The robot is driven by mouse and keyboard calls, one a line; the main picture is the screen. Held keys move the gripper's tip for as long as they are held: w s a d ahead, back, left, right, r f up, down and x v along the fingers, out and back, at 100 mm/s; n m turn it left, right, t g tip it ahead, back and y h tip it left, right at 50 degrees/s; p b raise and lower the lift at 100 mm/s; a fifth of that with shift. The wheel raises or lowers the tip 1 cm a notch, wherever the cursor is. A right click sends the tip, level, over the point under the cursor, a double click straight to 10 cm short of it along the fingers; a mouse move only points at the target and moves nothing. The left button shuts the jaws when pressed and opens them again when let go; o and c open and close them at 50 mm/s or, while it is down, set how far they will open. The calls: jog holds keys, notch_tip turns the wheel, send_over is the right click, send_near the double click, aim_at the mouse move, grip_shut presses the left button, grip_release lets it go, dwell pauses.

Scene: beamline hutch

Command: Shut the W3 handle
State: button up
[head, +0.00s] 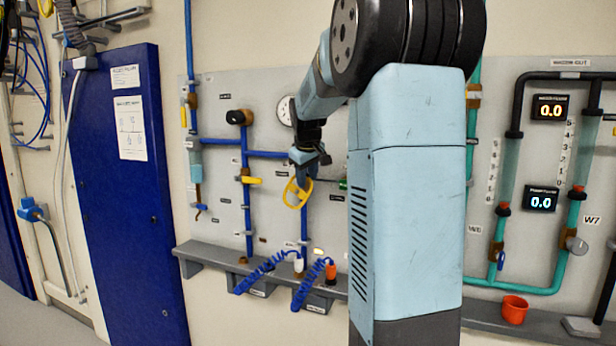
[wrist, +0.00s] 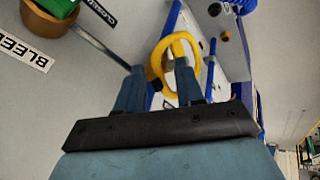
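A yellow ring-shaped handle (head: 291,196) is on a blue pipe at the wall panel's middle. I cannot read a W3 tag by it, so I cannot tell if it is the W3 handle. My gripper (head: 306,172) is right at this ring, pointing down in the head view. In the wrist view the ring (wrist: 155,52) is at the fingertips of my gripper (wrist: 160,72). The two fingers stand apart, and the right one overlaps the ring. I cannot tell if they touch it. A yellow lever (head: 251,180) sits on the pipe to the left.
A grey ledge (head: 215,257) with coiled blue hoses (head: 262,273) runs below. A "BLEED" label (wrist: 25,50) shows in the wrist view. My arm hides the panel's middle.

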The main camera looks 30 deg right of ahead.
grip_shut()
jog(key=shift+d+r, duration=0.1)
jog(key=shift+d, duration=0.15)
jog(key=shift+a, duration=0.1)
jog(key=shift+s, duration=0.1)
jog(key=shift+s+d+f+m+t+y, duration=0.35)
jog(key=shift+f+t+y, duration=0.2)
jog(key=shift+t, duration=0.4)
jog(key=shift+s+d+f+m+t+y, duration=0.3)
jog(key=shift+f+t+y, duration=0.25)
jog(key=shift+t, duration=0.35)
jog(key=shift+s+d+f+m+t+y, duration=0.25)
jog(key=shift+s+f+m+t+y, duration=0.25)
jog(key=shift+t, duration=0.45)
